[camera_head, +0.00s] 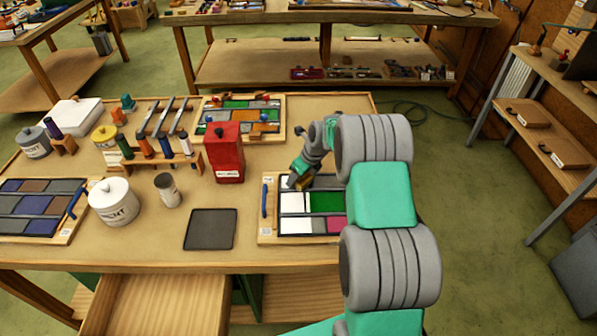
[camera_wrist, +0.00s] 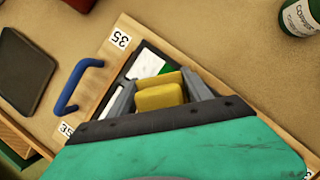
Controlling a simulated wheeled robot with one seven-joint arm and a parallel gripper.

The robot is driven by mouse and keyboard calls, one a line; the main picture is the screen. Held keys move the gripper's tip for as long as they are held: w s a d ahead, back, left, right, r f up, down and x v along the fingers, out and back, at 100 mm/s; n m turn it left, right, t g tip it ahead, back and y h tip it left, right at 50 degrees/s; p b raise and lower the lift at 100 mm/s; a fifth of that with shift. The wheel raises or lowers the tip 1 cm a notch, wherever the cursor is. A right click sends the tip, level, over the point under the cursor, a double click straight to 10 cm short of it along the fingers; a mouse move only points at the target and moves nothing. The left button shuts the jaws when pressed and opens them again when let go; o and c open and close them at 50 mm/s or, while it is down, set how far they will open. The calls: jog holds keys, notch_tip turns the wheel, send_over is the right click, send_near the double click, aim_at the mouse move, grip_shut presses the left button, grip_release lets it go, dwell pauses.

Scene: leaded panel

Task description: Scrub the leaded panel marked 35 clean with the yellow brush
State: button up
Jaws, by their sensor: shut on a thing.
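The leaded panel marked 35 lies on the bench in a wooden frame (camera_head: 267,235) with a blue handle (camera_wrist: 78,85). Its visible panes in the head view are white, green, grey and magenta, and my arm hides its right part. The 35 label (camera_wrist: 121,39) shows in the wrist view. My gripper (camera_head: 298,181) is over the panel's far left part. In the wrist view my gripper (camera_wrist: 160,95) is shut on the yellow brush (camera_wrist: 160,92). The brush's bristles are hidden, and I cannot tell whether it touches the glass.
A dark square mat (camera_head: 211,229) lies left of the panel. A red can (camera_head: 224,152) stands behind it. Another panel (camera_head: 40,208) lies at the far left, beside a white pot (camera_head: 114,202) and a small grey cup (camera_head: 168,190). A third panel (camera_head: 240,117) lies at the back.

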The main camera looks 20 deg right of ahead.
aim_at(298, 182)
jog(key=shift+s+a+f+p, duration=0.1)
jog(key=shift+s+a+p, duration=0.15)
jog(key=shift+s, duration=0.5)
jog(key=shift+s+a+p, duration=0.25)
jog(key=shift+s, duration=0.45)
jog(key=shift+s+a+p, duration=0.2)
jog(key=shift+s+p, duration=0.1)
jog(key=shift+s, duration=0.45)
jog(key=shift+s+a+p, duration=0.2)
jog(key=shift+s+p, duration=0.1)
jog(key=shift+s, duration=0.4)
jog(key=shift+s+a, duration=0.15)
jog(key=shift+s, duration=0.3)
jog(key=shift+s+a, duration=0.25)
jog(key=shift+s, duration=0.75)
jog(key=shift+s, duration=0.1)
jog(key=shift+s+a, duration=0.25)
jog(key=shift+s, duration=0.4)
jog(key=shift+s+a, duration=0.2)
jog(key=shift+s, duration=0.45)
